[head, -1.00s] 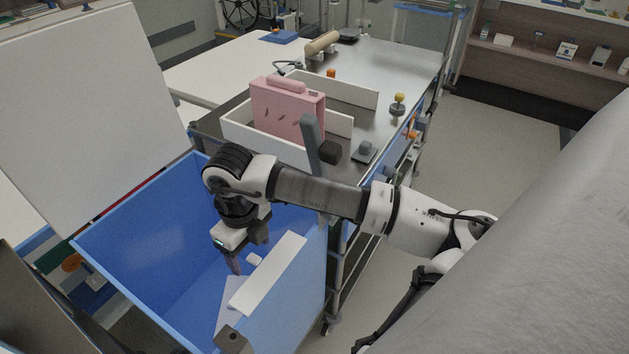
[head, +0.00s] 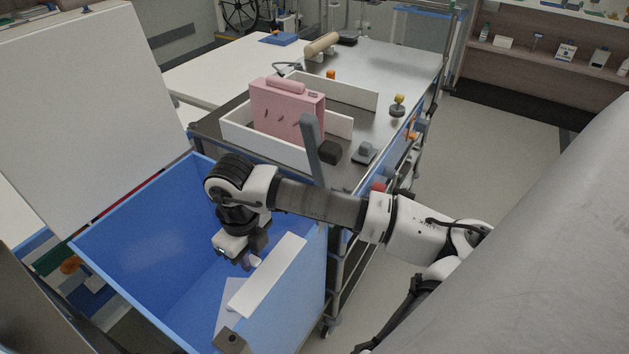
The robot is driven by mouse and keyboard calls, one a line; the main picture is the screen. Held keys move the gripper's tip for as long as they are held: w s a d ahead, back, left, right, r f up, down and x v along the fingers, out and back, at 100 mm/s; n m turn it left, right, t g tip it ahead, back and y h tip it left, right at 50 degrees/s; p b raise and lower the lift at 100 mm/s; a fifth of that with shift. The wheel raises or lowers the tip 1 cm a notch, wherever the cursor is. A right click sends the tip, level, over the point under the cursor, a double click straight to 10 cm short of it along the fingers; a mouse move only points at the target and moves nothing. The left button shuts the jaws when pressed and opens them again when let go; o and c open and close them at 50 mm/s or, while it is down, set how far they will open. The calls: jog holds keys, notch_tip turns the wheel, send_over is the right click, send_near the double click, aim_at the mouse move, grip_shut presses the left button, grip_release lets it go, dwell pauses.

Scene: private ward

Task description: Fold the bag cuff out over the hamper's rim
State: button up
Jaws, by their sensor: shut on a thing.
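The blue hamper (head: 130,285) stands open at the lower left, its white lid (head: 90,110) raised behind it. A white strip, which looks like the bag cuff (head: 268,275), lies along the hamper's right side near the rim. A paler sheet (head: 230,298) hangs inside below it. My gripper (head: 248,264) points down inside the hamper opening, just left of the cuff. It is shut on a small pale tab (head: 257,261) at the cuff's inner edge. The fingertips are mostly hidden, so the exact hold is unclear.
A metal cart (head: 415,65) stands behind and right of the hamper. It carries a white open tray (head: 255,143) with a pink case (head: 288,108). A grey upright bar (head: 311,150) rises close to my arm. The floor at right is clear.

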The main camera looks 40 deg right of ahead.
jog(key=shift+c, duration=0.5)
jog(key=shift+s+d+t+b, duration=0.15)
jog(key=shift+t+b, duration=0.35)
jog(key=shift+b, duration=0.6)
jog(key=r+t+y+b, duration=0.1)
jog(key=b, duration=0.2)
jog(key=shift+s+r+t, duration=0.15)
jog(key=shift+t, duration=0.25)
jog(key=shift+r, duration=0.35)
jog(key=shift+s+f+t+b, duration=0.1)
jog(key=shift+t+b, duration=0.3)
jog(key=shift+b, duration=0.25)
jog(key=shift+s+b, duration=0.1)
jog(key=shift+b, duration=0.3)
jog(key=t+b, duration=0.1)
jog(key=b, duration=0.1)
jog(key=r+t+y+b, duration=0.1)
jog(key=shift+s+d+r+b, duration=0.1)
jog(key=shift+s+d+b, duration=0.05)
jog(key=shift+s+b, duration=0.25)
jog(key=shift+r+t+b, duration=0.35)
jog(key=shift+r+t, duration=0.05)
